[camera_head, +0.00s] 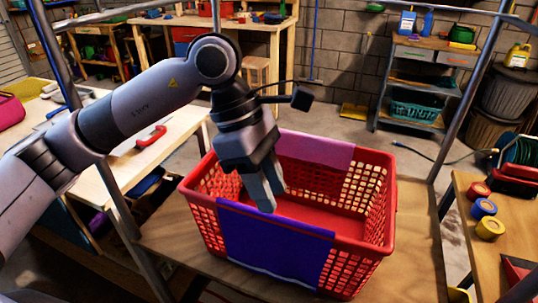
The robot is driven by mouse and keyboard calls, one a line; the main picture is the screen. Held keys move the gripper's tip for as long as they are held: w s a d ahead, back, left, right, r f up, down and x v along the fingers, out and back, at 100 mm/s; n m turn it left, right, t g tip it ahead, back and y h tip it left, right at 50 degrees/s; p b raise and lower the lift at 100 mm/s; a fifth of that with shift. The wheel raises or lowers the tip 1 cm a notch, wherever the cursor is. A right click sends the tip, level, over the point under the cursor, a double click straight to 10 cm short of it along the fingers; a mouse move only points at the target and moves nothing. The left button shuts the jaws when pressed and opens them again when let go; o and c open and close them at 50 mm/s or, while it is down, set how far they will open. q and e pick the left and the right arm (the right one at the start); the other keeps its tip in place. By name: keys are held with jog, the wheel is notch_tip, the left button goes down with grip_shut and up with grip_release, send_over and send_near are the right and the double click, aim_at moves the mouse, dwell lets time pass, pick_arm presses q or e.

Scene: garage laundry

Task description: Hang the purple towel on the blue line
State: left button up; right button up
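A red basket (215,205) with lattice walls stands on a wooden surface in the middle. A purple towel (317,152) is draped over its far rim. A deep blue-violet cloth (275,245) hangs over its near rim. My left gripper (271,198) points down over the basket opening, between the two cloths and nearer the blue-violet one. I see nothing held in it. Its fingers look close together, but the angle hides any gap. My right gripper is out of view.
Metal posts (466,95) of a frame rise around the basket. A workbench (165,165) with a red-handled tool is at left. A side table (470,230) with several tape rolls is at right. A shelf (415,125) stands behind.

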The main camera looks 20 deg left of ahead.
aim_at(272, 215)
pick_arm(q)
jog(key=w+a, duration=0.1)
jog(key=w+a+r+t+y, duration=0.1)
jog(key=shift+a+y, duration=0.3)
jog(key=shift+a, duration=0.05)
jog(key=b+x, duration=0.7)
jog(key=x, duration=0.3)
jog(key=shift+d, duration=0.1)
jog(key=shift+d+f+b, duration=0.1)
jog(key=shift+f+b, duration=0.25)
jog(key=shift+b, duration=0.05)
